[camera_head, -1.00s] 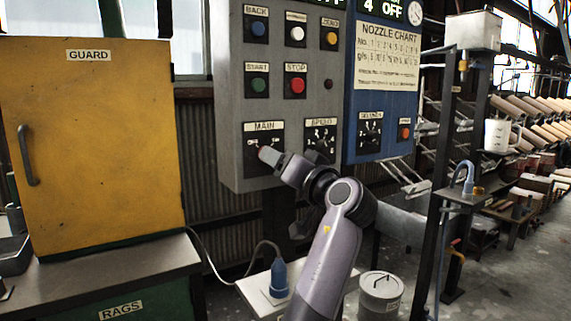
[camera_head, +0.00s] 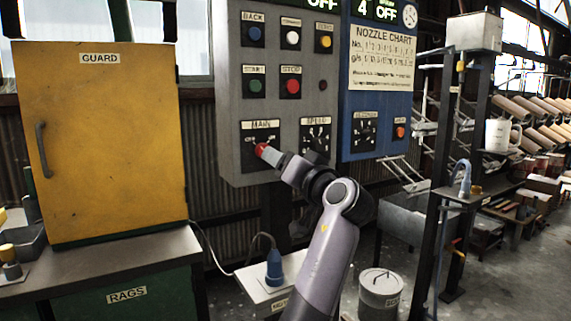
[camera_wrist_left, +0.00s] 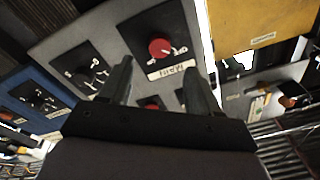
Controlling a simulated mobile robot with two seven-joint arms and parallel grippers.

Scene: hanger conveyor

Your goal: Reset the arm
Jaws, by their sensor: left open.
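The grey control panel (camera_head: 228,110) stands ahead, with a red MAIN knob (camera_head: 261,149) at its lower left. My left gripper (camera_head: 277,157) is just right of this knob in the head view, and the arm partly covers the panel's lower edge. In the left wrist view, my left gripper (camera_wrist_left: 158,75) has its fingers spread with nothing between them. The red MAIN knob (camera_wrist_left: 160,48) shows past the fingertips, clear of them in that picture. The SPEED knob (camera_wrist_left: 88,75) is to its left there. My right gripper is not in view.
A yellow guard cabinet (camera_head: 105,150) stands left on a bench (camera_head: 130,262). A blue panel (camera_head: 376,120) adjoins the grey one. A dark post (camera_head: 437,170) with a shelf stands right. A grey lidded can (camera_head: 379,295) is on the floor, beside a blue plug (camera_head: 274,268).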

